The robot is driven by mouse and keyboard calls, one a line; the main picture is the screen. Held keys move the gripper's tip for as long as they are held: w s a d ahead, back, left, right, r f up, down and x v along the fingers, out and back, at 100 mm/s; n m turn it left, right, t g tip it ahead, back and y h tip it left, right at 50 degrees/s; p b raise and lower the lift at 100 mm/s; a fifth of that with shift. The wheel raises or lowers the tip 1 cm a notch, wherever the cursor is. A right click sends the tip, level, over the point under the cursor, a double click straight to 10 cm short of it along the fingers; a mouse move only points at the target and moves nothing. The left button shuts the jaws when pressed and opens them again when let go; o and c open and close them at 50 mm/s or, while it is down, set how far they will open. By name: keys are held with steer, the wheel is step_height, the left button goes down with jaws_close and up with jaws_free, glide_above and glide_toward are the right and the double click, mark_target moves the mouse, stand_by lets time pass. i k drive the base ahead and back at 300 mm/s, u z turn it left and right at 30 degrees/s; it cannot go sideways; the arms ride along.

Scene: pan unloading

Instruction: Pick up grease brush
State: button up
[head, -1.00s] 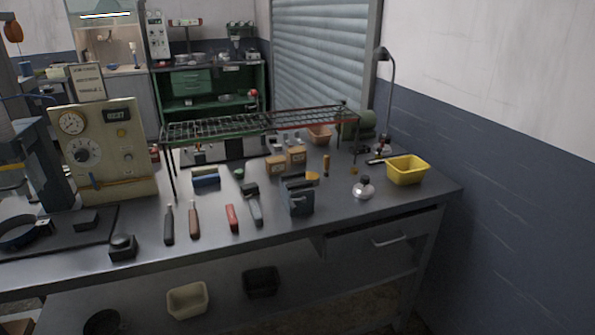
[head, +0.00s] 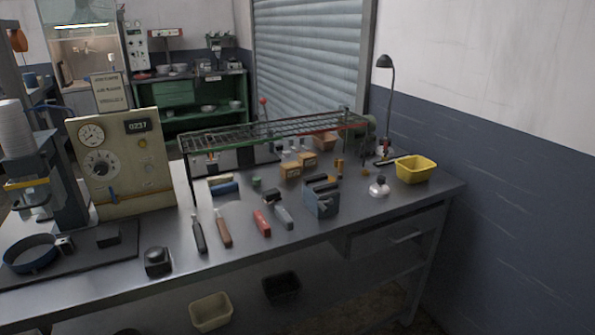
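No grease brush can be made out for certain among the small tools on the metal workbench (head: 330,232). Candidates in the head view are a grey-handled tool with a dark head (head: 283,216), and a small orange-handled item (head: 339,168) behind the grey-blue block (head: 322,199). A dark, slim item (head: 386,161) lies left of the yellow bin (head: 416,170). A black-handled tool (head: 199,235), a brown-handled tool (head: 222,229) and a red tool (head: 262,223) lie in the front row. My gripper is not in view.
A wire rack (head: 280,128) on legs spans the back of the bench. A beige gauge box (head: 120,165) and a press (head: 50,180) stand left. A lamp (head: 387,95) stands back right, near the wall. A clear strip runs along the bench's front edge.

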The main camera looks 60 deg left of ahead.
mark_target(341, 161)
steer(key=u, duration=1.6)
